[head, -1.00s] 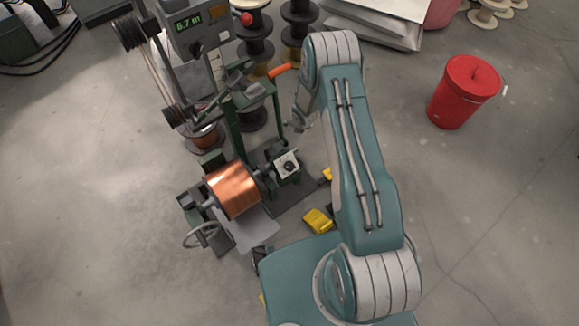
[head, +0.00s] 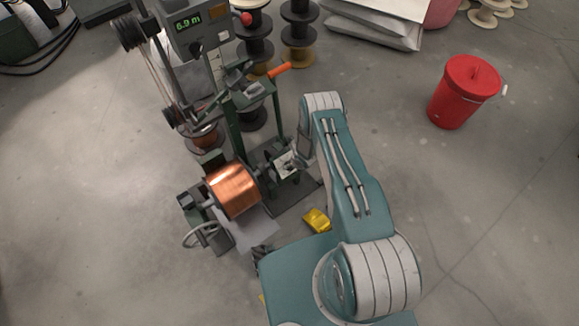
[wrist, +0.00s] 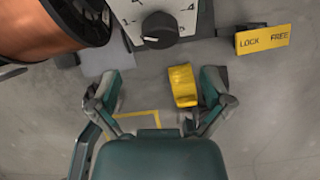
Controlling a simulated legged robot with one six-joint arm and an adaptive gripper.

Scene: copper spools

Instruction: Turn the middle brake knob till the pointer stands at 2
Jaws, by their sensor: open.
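The brake knob (wrist: 160,30) is dark and round, on a white dial plate (wrist: 189,20) with printed numbers, at the top of the wrist view. A 1 is readable to its left and a 4 to its right. A small pale mark shows at the knob's lower left; I cannot tell which number it stands at. In the head view the dial plate (head: 286,164) sits right of the copper spool (head: 234,190), partly covered by my arm's end. My gripper (wrist: 162,92) is open and empty, its fingers spread below the knob and not touching it.
A yellow LOCK/FREE plate (wrist: 263,39) is right of the dial. A yellow pedal-like part (wrist: 183,86) lies lower, between the fingers in view. A display (head: 188,22) reads 6.9 m. A red bucket (head: 463,91) stands on open floor at the right.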

